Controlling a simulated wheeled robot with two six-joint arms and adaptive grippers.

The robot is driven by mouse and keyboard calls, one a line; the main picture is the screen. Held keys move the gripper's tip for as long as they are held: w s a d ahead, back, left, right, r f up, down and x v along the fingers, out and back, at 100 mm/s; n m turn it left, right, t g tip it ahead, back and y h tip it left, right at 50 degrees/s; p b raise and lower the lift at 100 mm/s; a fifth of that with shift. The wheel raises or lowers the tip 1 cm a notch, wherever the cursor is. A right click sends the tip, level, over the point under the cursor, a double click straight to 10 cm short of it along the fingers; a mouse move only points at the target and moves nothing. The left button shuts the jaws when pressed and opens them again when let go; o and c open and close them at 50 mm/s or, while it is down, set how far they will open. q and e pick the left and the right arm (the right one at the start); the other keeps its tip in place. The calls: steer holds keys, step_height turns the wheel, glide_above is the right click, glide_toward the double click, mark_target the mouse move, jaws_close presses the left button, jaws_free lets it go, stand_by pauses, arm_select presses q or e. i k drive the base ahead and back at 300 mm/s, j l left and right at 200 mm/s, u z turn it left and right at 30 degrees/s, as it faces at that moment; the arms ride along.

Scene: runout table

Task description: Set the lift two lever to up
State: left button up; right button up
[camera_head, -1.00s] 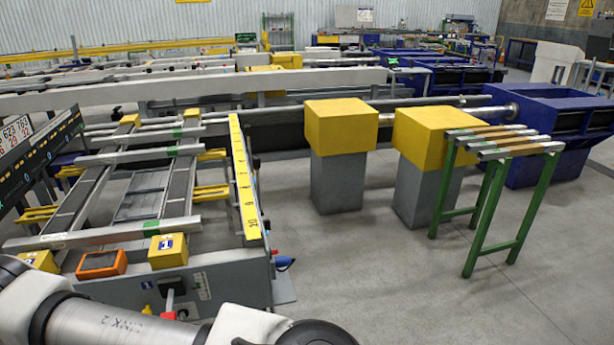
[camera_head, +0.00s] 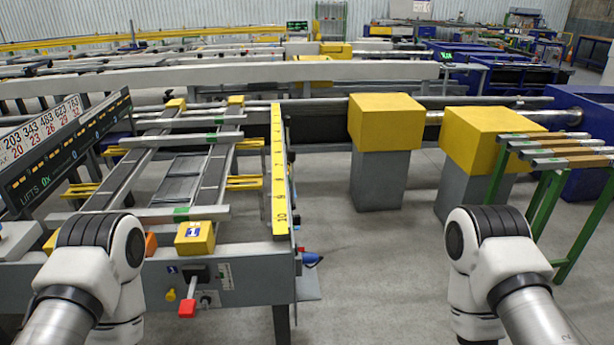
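A lever with a red knob (camera_head: 187,308) sits on the grey front panel of the runout table (camera_head: 250,275). Its short shaft points down from a black mount. A small blue label (camera_head: 172,270) beside it is too small to read surely, so I cannot tell which lift this lever belongs to. No lever clearly marked two shows. A yellow box (camera_head: 195,238) with a blue-and-white label stands above the lever. My two arms come in at the lower left and lower right, but neither gripper is in the picture.
A dark display (camera_head: 65,160) reading "LIFTS" stands at the left. A yellow numbered strip (camera_head: 280,180) runs along the table's right side. Grey pedestals with yellow tops (camera_head: 385,120) and a green stand (camera_head: 525,200) are at the right. The floor (camera_head: 365,265) between is clear.

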mark_target(290, 152)
steer(key=i+l+u, duration=0.1)
steer(key=i+l, duration=0.4)
steer(key=l, duration=0.15)
steer(key=i+l+u, duration=0.25)
steer(key=i+l, duration=0.2)
steer(key=l, duration=0.3)
steer(key=i+l+u, duration=0.1)
steer(key=l, duration=0.25)
steer(key=i+l, duration=0.3)
steer(key=l+u, duration=0.05)
steer(key=l, duration=0.05)
